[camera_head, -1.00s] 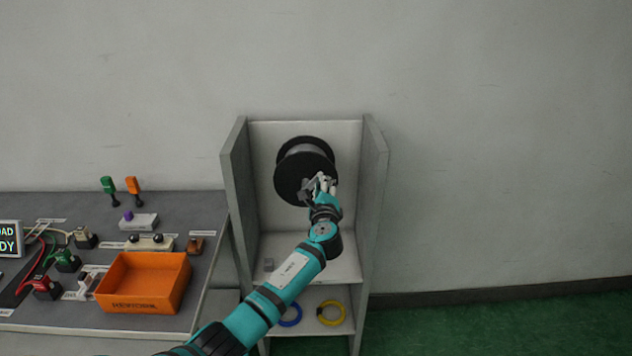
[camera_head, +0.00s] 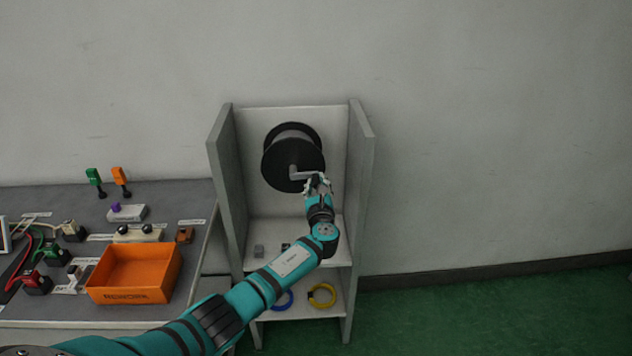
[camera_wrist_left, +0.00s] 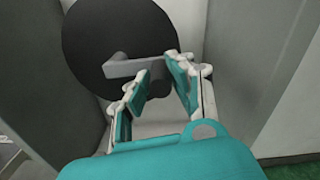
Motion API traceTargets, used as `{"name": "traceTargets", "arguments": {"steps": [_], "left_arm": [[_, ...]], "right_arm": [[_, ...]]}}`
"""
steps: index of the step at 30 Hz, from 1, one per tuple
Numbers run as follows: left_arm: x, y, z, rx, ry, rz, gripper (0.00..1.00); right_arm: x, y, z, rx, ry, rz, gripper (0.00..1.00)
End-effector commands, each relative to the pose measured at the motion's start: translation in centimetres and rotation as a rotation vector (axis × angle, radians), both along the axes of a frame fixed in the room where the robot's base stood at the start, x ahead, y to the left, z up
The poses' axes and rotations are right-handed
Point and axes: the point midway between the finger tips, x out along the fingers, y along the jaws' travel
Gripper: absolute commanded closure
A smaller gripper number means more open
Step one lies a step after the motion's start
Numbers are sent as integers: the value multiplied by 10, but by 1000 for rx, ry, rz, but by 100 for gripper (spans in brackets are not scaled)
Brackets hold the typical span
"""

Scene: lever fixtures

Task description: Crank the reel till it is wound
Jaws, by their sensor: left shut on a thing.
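The reel (camera_head: 285,150) is a black spool with grey winding between its flanges, set in the upper bay of a grey cabinet. Its grey crank (camera_head: 303,174) points right from the hub. The crank (camera_wrist_left: 140,66) also shows in the left wrist view, across the black flange (camera_wrist_left: 105,35). My left gripper (camera_head: 318,182) is at the crank's outer end, low and right on the reel's face, shut on the crank handle. The left wrist view shows its teal-padded fingers (camera_wrist_left: 161,75) on either side of that end; the grip itself is partly hidden. My right gripper is not in view.
The cabinet's side walls (camera_head: 361,180) stand close on both sides of the reel. A lower shelf holds a blue ring and a yellow ring (camera_head: 322,295). At left, a bench carries an orange bin (camera_head: 135,273), switches and plugs. Open floor lies at right.

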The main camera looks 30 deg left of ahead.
Motion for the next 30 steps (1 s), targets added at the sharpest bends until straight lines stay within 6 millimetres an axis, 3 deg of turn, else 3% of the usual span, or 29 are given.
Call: {"name": "traceTargets", "arguments": {"steps": [19,20,24,30], "left_arm": [[0,0,-4,46,29,-1,100],[0,0,-4,46,29,-1,78],[0,-1,-4,44,29,-1,60],[0,-2,-4,44,28,-4,56]], "right_arm": [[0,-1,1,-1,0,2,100],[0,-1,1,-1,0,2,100],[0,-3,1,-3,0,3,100],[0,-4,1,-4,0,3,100]]}}
